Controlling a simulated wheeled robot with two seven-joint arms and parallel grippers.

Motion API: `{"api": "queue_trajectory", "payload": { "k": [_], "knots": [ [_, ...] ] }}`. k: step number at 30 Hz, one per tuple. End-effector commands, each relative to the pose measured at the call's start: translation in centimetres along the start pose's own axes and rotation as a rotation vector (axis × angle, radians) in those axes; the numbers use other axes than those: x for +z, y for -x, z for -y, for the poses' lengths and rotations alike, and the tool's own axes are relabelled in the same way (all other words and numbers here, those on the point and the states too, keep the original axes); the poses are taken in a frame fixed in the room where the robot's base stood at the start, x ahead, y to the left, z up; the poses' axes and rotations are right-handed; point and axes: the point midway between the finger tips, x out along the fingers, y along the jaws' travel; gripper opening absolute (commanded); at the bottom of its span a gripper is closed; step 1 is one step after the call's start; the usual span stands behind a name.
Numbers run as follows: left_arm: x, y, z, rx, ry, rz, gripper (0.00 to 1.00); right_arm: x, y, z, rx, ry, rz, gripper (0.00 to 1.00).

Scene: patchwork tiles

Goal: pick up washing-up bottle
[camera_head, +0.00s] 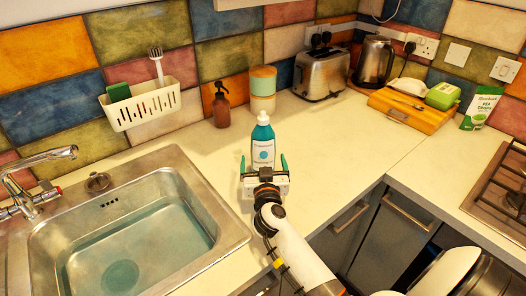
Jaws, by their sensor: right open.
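The washing-up bottle (263,148) is teal with a white cap and a white label, and it stands upright on the counter to the right of the sink. My right gripper (263,165) is open just in front of it, with one green-tipped finger on each side of the bottle's lower part. Small gaps seem to show between the fingers and the bottle. The base of the bottle is hidden behind the gripper body. My left gripper is not in view.
A sink (140,230) with water lies to the left. Behind the bottle stand a brown spray bottle (221,108) and a teal-and-cream canister (262,90). A toaster (322,75), kettle (374,62) and wooden box (410,112) stand back right. Counter right of the bottle is clear.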

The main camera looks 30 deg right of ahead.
Motion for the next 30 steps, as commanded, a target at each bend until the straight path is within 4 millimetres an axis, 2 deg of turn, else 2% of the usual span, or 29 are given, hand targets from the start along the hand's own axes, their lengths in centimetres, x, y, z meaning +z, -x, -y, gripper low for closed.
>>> {"api": "queue_trajectory", "payload": {
  "k": [12,20,30],
  "knots": [
    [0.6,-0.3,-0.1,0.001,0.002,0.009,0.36,0.0,-5.0,0.3,0.001,-0.001,0.001,0.93],
    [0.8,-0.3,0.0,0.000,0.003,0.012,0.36,0.0,-5.2,0.3,0.001,0.000,0.000,0.93],
    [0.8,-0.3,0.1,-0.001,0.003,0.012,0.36,0.0,-5.2,0.3,0.001,0.000,0.000,0.39]
  ]
}}
